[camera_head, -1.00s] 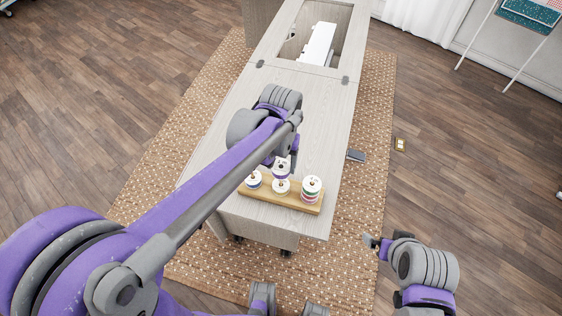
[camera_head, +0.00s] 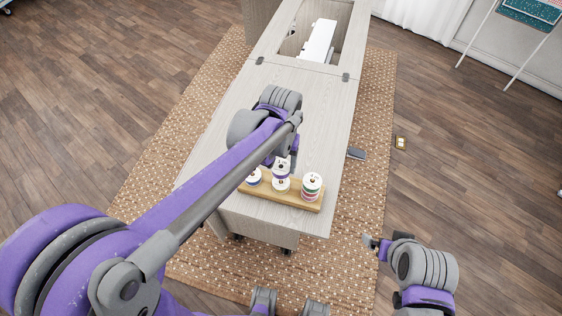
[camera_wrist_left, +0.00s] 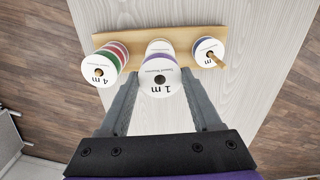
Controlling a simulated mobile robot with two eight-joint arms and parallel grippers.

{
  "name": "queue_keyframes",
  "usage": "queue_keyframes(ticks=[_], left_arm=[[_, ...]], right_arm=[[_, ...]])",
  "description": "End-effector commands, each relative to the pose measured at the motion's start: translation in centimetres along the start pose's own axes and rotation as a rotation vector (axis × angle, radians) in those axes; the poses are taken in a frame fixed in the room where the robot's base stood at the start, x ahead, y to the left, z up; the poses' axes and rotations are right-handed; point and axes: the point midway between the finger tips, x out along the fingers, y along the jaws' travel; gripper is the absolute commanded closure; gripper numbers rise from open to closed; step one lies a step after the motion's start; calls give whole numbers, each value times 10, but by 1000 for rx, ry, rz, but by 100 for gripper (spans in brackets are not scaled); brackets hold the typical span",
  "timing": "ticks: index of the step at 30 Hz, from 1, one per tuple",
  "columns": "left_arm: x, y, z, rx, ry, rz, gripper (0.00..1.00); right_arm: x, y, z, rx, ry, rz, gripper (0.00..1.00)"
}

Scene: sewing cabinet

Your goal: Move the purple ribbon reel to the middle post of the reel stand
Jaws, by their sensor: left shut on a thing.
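The purple-edged ribbon reel (camera_wrist_left: 160,80), its white face marked "1 m", is between the fingers of my left gripper (camera_wrist_left: 162,92). The gripper is shut on it. In the head view the held reel (camera_head: 281,172) shows below my left wrist, over the middle of the wooden reel stand (camera_head: 300,203). A white-faced reel (camera_wrist_left: 160,47) sits at the middle post, directly behind the held reel in the wrist view. The held reel overlaps it; I cannot tell whether they touch. The middle post's tip is hidden. My right gripper (camera_head: 372,241) is off the table's right side, its jaws unclear.
A tall stack of reels (camera_head: 312,186) with green and red edges stands on one end post. A blue-purple-edged reel (camera_wrist_left: 208,50) is on the other end post. The pale cabinet top (camera_head: 318,115) is clear beyond. A white machine (camera_head: 318,42) lies in the far opening.

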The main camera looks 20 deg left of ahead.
Motion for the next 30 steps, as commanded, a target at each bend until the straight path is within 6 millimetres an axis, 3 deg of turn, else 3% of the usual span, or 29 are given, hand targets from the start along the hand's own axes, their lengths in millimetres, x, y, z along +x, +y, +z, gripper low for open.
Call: queue_keyframes(ticks=[30], left_arm=[[20, 0, 0, 0, 0, 0, 88]], right_arm=[[12, 0, 11, 0, -8, 0, 0]])
